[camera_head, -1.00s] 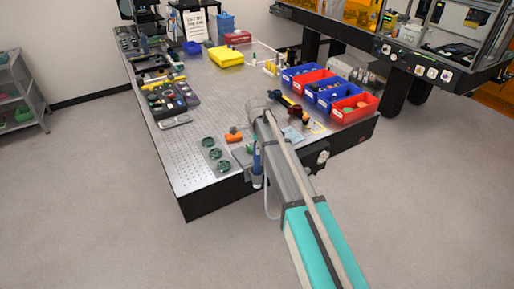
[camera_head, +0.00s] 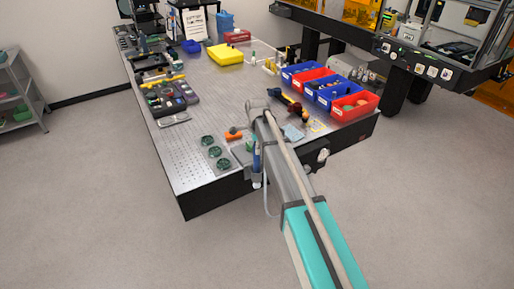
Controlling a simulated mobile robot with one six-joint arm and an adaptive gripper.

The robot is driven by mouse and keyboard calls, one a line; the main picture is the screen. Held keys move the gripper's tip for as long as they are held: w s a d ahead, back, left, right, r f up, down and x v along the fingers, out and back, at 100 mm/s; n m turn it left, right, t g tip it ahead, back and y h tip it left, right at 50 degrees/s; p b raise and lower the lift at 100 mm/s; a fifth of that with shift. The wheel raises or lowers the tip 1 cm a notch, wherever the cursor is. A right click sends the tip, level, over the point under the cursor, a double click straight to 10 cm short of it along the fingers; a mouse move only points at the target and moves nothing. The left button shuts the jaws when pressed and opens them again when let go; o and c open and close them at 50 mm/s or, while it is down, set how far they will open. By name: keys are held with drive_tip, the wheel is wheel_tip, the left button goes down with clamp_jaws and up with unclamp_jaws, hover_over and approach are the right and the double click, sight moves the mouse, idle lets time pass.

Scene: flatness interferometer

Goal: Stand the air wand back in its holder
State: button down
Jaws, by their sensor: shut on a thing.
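My gripper (camera_head: 257,134) is at the near edge of the workbench, below the wrist at the end of my arm. My arm hides much of it, and its fingertips do not show clearly. The air wand (camera_head: 256,160) looks like a slim blue piece upright at the gripper, in front of the bench's near edge. A pale hose (camera_head: 266,205) hangs below it in a loop. The gripper appears shut on the wand. The holder cannot be made out behind my arm, so I cannot tell whether the wand touches it.
The perforated workbench (camera_head: 190,150) carries red and blue bins (camera_head: 352,108) at the right and a yellow box (camera_head: 226,54) at the back. Green round parts (camera_head: 214,152) and an orange piece (camera_head: 234,134) lie left of my wrist.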

drive_tip(key=shift+f+b, duration=0.3)
drive_tip(key=shift+f, duration=0.05)
idle(0.4)
drive_tip(key=shift+c, duration=1.3)
unclamp_jaws()
drive_tip(key=shift+r, duration=0.2)
